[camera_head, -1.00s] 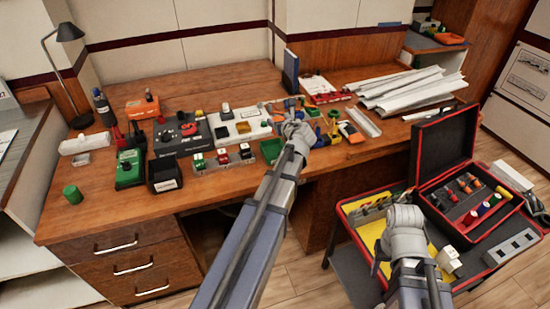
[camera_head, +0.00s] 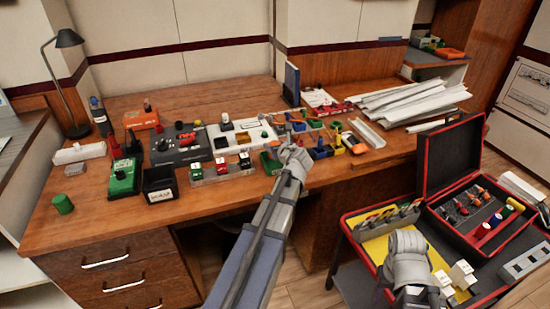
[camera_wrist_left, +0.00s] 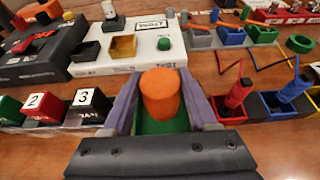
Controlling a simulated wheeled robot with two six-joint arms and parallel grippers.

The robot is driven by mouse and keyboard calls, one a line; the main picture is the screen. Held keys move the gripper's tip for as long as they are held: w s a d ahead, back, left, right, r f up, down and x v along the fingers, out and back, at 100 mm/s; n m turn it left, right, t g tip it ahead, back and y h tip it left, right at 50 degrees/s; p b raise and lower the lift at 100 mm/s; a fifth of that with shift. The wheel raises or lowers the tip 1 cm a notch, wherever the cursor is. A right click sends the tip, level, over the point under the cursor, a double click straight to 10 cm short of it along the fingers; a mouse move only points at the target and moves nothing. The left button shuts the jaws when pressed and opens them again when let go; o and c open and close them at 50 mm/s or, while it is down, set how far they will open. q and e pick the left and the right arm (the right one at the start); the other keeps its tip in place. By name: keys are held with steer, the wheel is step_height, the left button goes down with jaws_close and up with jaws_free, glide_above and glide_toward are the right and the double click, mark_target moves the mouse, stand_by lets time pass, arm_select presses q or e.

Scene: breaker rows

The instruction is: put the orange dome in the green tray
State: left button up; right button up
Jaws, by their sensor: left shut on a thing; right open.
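The orange dome (camera_wrist_left: 161,94) is a rounded orange piece between the purple fingers of my left gripper (camera_wrist_left: 164,100) in the left wrist view. My left gripper is shut on it. The green tray (camera_wrist_left: 146,124) shows directly behind and below the dome, partly covered by the fingers; I cannot tell whether the dome touches it. In the head view my left gripper (camera_head: 293,157) is just right of the green tray (camera_head: 269,163) at the desk's front, and it hides the dome. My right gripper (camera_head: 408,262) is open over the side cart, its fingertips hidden.
Numbered red and white blocks (camera_wrist_left: 64,104) stand left of the tray. Blue and yellow bins (camera_wrist_left: 284,100) with tools stand to the right. A white panel (camera_wrist_left: 135,47) lies behind. An open red-edged case (camera_head: 470,200) rests on the cart.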

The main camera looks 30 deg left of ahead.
arm_select(q)
steer(key=shift+f+b, duration=1.75)
steer(key=shift+f, duration=0.1)
steer(key=shift+f, duration=0.15)
steer(key=o, duration=1.3)
steer(key=shift+s+d+r, duration=0.15)
steer(key=shift+d+r, duration=0.05)
steer(key=shift+r, duration=0.15)
steer(key=p+v, duration=0.4)
steer(key=v, duration=0.7)
steer(key=shift+s+d+p, duration=0.15)
steer(key=shift+s+p, duration=0.05)
steer(key=shift+p, duration=0.1)
